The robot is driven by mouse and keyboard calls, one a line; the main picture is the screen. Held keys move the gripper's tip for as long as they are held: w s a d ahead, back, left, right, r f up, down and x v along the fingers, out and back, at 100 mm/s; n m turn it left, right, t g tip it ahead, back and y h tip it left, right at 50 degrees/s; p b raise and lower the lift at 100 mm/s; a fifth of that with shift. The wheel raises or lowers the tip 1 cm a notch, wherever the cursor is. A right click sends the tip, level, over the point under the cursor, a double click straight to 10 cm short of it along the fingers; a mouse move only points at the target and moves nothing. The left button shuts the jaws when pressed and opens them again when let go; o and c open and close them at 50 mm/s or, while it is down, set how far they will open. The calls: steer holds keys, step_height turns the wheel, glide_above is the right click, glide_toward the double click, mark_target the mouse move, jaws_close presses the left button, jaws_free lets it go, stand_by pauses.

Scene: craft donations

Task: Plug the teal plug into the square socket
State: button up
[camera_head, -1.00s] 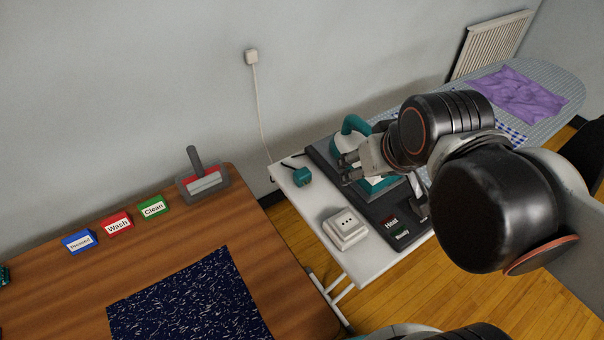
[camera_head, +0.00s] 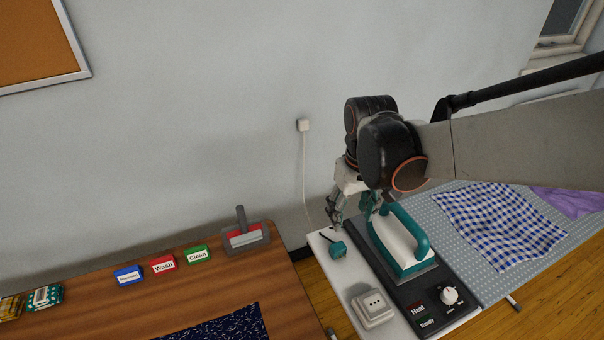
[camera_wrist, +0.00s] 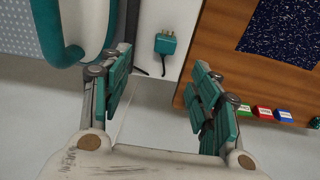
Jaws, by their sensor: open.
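The teal plug (camera_head: 338,249) lies on the white side table, with a short dark cord at its back. It also shows in the wrist view (camera_wrist: 165,44), its metal prongs pointing away from my gripper. The square socket (camera_head: 372,307) is a white block with dark holes, nearer the front of the same table; I cannot make it out in the wrist view. My gripper (camera_head: 352,215) is above the back of the table, close to the plug and the iron. In the wrist view my gripper (camera_wrist: 162,85) is open and empty, with the plug ahead between its teal-padded fingers, not touched.
A teal-and-white iron (camera_head: 405,240) stands on a dark base (camera_head: 390,268) with a white knob, right of the plug. A brown table (camera_head: 200,295) with label blocks is left, across a gap. The ironing board (camera_head: 470,265) holds checked cloth. A wall outlet (camera_head: 303,125) has a hanging cord.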

steer(key=shift+w+a+f+g, duration=0.3)
steer(key=shift+w+a+f, duration=0.15)
steer(key=shift+w+a, duration=0.15)
steer(key=shift+s, duration=0.1)
steer(key=b, duration=0.2)
glide_above(338, 246)
steer(key=f, duration=0.8)
steer(key=shift+d+f, duration=0.2)
steer(key=shift+f, duration=0.1)
step_height(338, 246, down, 5)
steer(key=b, duration=0.3)
steer(key=shift+a+f, duration=0.15)
